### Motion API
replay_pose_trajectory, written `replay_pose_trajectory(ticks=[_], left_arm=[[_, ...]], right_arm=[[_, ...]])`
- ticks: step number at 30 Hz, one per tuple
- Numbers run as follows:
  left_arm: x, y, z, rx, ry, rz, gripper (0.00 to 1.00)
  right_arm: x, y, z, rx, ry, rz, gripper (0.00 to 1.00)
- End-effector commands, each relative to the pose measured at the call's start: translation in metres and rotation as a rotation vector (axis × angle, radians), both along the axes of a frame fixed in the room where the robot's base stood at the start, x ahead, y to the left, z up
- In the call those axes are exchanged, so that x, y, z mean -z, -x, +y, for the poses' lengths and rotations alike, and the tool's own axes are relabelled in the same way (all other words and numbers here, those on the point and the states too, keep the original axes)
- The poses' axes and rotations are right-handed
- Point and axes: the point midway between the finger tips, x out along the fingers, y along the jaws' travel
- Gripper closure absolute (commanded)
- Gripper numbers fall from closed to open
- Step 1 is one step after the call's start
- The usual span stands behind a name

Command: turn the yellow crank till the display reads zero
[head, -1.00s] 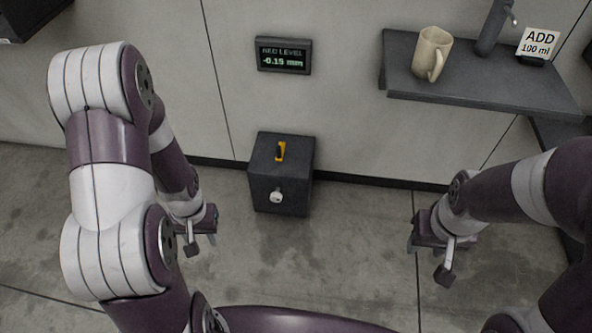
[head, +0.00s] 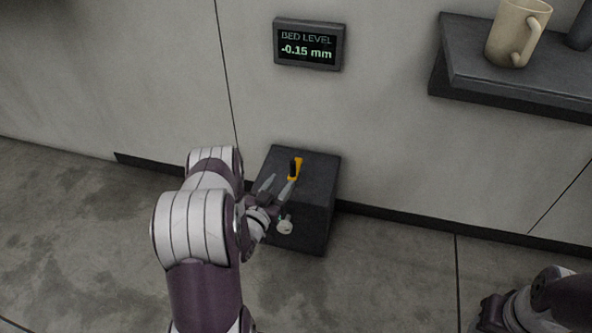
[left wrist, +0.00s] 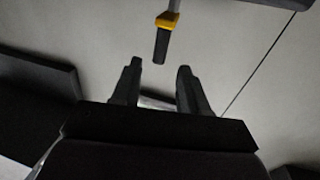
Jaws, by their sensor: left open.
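The yellow crank (head: 298,170) with its dark handle is on top of a dark box (head: 318,185). In the left wrist view the crank (left wrist: 168,20) has a black grip pointing toward my fingers. My left gripper (head: 279,187) is open beside the crank, at its lower left. In the left wrist view the grip's end lies near the gap between my left fingertips (left wrist: 159,67); I cannot tell whether they touch it. The display (head: 309,45) on the wall reads "BED LEVEL -0.15 mm". My right gripper (head: 490,315) is partly visible at the lower right, its fingers unclear.
A pale knob (head: 285,227) sticks out of the box front, just below my left gripper. A dark shelf (head: 480,75) with a beige mug (head: 517,35) is on the wall at the upper right. The floor right of the box is clear.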

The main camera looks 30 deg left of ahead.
Motion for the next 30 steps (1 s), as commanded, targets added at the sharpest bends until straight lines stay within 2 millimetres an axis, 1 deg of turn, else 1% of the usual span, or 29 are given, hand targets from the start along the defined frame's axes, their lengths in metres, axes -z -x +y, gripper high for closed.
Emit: replay_pose_trajectory(ticks=[1, 3, 6, 9, 14, 20, 21, 23, 24, 25, 30], left_arm=[[0.007, -0.014, -0.001, 0.004, -0.002, -0.004, 0.56], [0.007, -0.032, 0.0, 0.003, -0.001, -0.004, 0.56], [0.006, -0.054, 0.001, 0.002, -0.001, -0.002, 0.56], [0.005, -0.07, 0.003, 0.0, -0.001, -0.001, 0.56], [0.002, -0.081, 0.003, 0.0, 0.001, 0.002, 0.56], [0.0, -0.082, 0.003, -0.001, 0.001, 0.002, 0.56], [0.001, -0.082, 0.003, -0.001, 0.001, 0.002, 0.59], [0.001, -0.081, 0.003, -0.001, 0.001, 0.002, 0.79], [0.001, -0.081, 0.003, -0.001, 0.001, 0.002, 0.92], [0.001, -0.081, 0.003, -0.001, 0.001, 0.002, 1.0], [0.001, -0.081, 0.004, 0.0, 0.001, 0.002, 1.0]], right_arm=[[0.015, 0.0, 0.0, 0.0, 0.0, 0.0, 0.57], [0.023, 0.0, 0.0, 0.0, 0.0, 0.001, 0.57], [0.034, 0.0, 0.0, 0.0, 0.0, 0.0, 0.57], [0.04, 0.0, 0.0, 0.0, 0.0, 0.0, 0.57], [0.043, 0.0, 0.0, 0.0, 0.0, 0.0, 0.57], [0.042, 0.0, 0.0, 0.0, 0.0, 0.0, 0.57], [0.042, 0.0, 0.0, 0.0, 0.0, 0.0, 0.57], [0.042, 0.0, 0.0, 0.0, 0.0, 0.0, 0.57], [0.042, 0.0, 0.0, 0.0, 0.0, 0.0, 0.57], [0.042, 0.0, 0.0, 0.0, 0.0, 0.0, 0.57], [0.042, 0.0, 0.0, 0.0, 0.0, 0.0, 0.57]])
